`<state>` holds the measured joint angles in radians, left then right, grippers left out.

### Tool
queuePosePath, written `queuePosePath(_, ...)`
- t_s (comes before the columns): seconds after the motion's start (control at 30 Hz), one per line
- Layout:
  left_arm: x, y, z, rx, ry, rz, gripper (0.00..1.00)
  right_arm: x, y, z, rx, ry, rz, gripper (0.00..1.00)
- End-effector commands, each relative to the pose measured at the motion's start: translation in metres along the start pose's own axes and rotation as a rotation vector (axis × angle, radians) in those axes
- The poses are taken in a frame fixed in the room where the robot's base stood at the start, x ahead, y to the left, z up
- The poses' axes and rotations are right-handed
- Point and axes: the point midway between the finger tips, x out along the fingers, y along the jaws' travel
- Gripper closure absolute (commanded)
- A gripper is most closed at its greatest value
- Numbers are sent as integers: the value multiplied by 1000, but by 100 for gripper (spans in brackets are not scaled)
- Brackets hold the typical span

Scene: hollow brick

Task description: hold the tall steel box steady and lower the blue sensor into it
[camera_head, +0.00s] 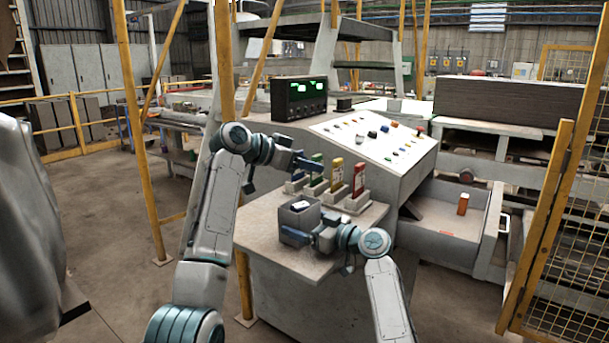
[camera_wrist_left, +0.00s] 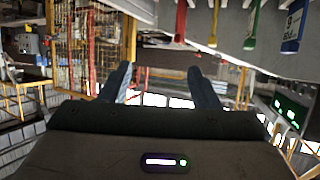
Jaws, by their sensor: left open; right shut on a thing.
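The blue sensor (camera_head: 298,156) stands at the left end of a row of coloured sensors; it is partly hidden by my left gripper (camera_head: 308,164). In the left wrist view the blue sensor (camera_wrist_left: 293,25) shows at the upper right, apart from the fingers. My left gripper is open, and nothing shows between its fingertips (camera_wrist_left: 162,84). The tall steel box (camera_head: 299,216) stands on the near part of the table, with something small and pale in its open top. My right gripper (camera_head: 297,237) is shut on the box's near side; its contact is partly hidden.
Green (camera_head: 316,165), yellow (camera_head: 337,170) and red (camera_head: 359,178) sensors stand in grey holders right of the blue one. A sloped control panel (camera_head: 385,140) rises behind. The table's front surface (camera_head: 262,225) is clear. An orange bottle (camera_head: 462,204) stands in a side tray.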

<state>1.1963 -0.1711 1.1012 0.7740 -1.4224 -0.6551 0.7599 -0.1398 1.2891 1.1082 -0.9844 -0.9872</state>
Motion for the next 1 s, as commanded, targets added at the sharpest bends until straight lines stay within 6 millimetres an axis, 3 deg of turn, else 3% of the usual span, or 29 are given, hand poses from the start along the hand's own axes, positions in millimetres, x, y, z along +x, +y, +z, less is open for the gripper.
queuePosePath(0.2,-6,0,-14,1,1,-1,44,-1,1,4,3,-7,1,43)
queuePosePath(0.43,-6,0,-14,1,1,0,44,-1,1,5,4,-8,2,43)
queuePosePath(0.47,-6,0,-14,1,1,0,44,-1,1,5,4,-8,2,5)
queuePosePath(0.5,-6,0,-14,1,1,0,44,-1,1,5,4,-8,2,0)
queuePosePath(0.77,-6,0,-14,1,1,0,44,-3,1,4,2,-5,2,0)
queuePosePath(1.0,-6,0,-14,1,1,0,44,-39,2,5,1,-7,5,0)
